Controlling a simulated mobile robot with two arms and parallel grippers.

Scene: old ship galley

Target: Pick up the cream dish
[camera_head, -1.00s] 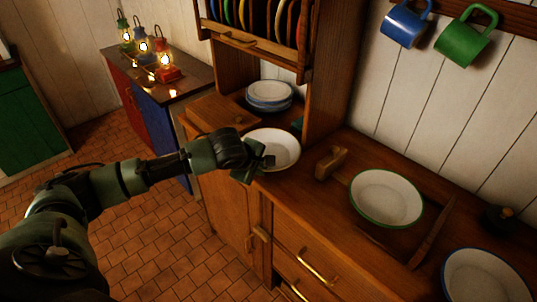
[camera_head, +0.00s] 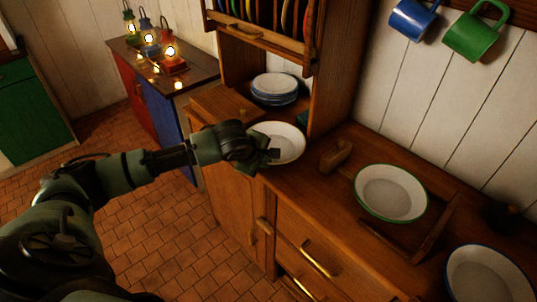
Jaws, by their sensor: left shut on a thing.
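The cream dish (camera_head: 284,143) is a shallow pale dish on the wooden counter, just right of my left gripper and below the plate rack. My left gripper (camera_head: 268,155) is at the dish's near left rim and is shut on it. The hand covers part of that rim, so the exact finger contact is hidden. The dish looks level, and I cannot tell whether it is clear of the counter. My right gripper is not in view.
A stack of plates (camera_head: 274,88) stands behind the dish. A green-rimmed dish (camera_head: 391,192) and a blue-rimmed dish (camera_head: 487,276) sit to the right. A wooden object (camera_head: 336,154) lies between the dishes. Mugs (camera_head: 477,31) hang on the wall. Lit lanterns (camera_head: 170,54) stand at the back left.

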